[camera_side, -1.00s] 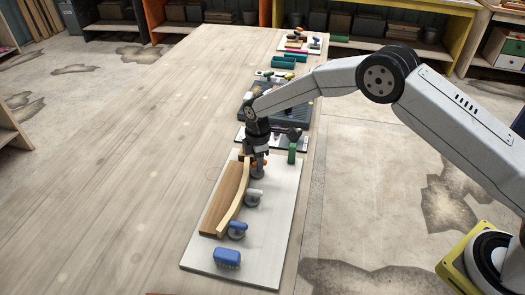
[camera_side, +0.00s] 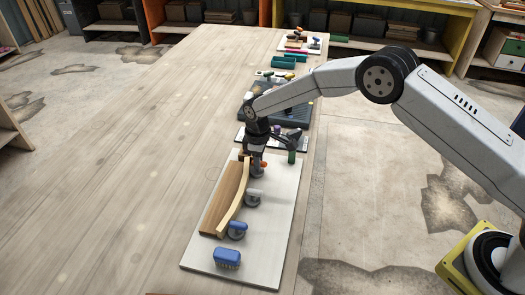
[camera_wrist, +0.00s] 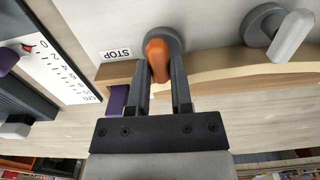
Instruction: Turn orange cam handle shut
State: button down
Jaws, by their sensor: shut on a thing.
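The orange cam handle (camera_wrist: 157,58) sits on a grey round base at the far end of the white board (camera_side: 273,235). My gripper (camera_wrist: 163,80) is shut on it, with one dark finger on each side. In the wrist view the handle points down toward my gripper, over the edge of the wooden pieces. In the side view only a bit of the orange handle (camera_side: 263,164) shows beside my gripper (camera_side: 257,167). The pale curved stringer (camera_side: 236,202) runs along the brown wooden form (camera_side: 221,200). Whether the cam touches the stringer is hidden.
A light grey cam handle (camera_side: 254,195) and a blue cam handle (camera_side: 238,227) stand nearer along the stringer. A STOP label (camera_wrist: 116,53) is beside the orange cam.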

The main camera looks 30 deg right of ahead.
jog(key=c, duration=0.8)
grip_release()
jog(key=shift+r, duration=0.15)
jog(key=shift+r, duration=3.8)
